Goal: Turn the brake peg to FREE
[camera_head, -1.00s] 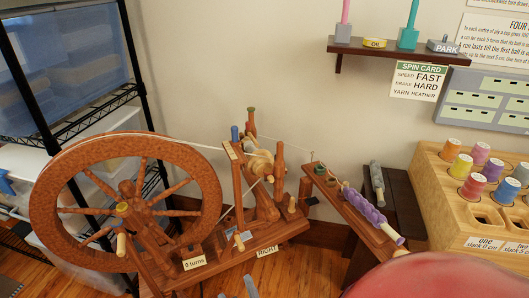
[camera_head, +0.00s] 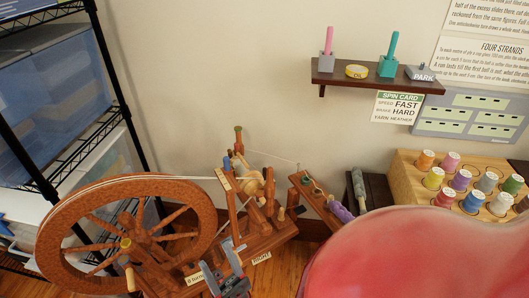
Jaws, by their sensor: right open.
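The brown spinning wheel (camera_head: 58,240) stands at the lower left. I cannot tell which of these, if any, is the brake peg. A small label (camera_head: 261,258), hard to read, sits on the base. My right gripper (camera_head: 220,263) is open and empty, low in front of the wheel's base, its grey fingers pointing up; contact with the base cannot be judged. My left gripper is not in view.
A wall shelf (camera_head: 330,78) holds small items. A spin card (camera_head: 398,106) hangs below it. A wooden rack (camera_head: 402,178) of spools is at the right. Black shelving (camera_head: 95,35) stands left. The lower right is covered from close up.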

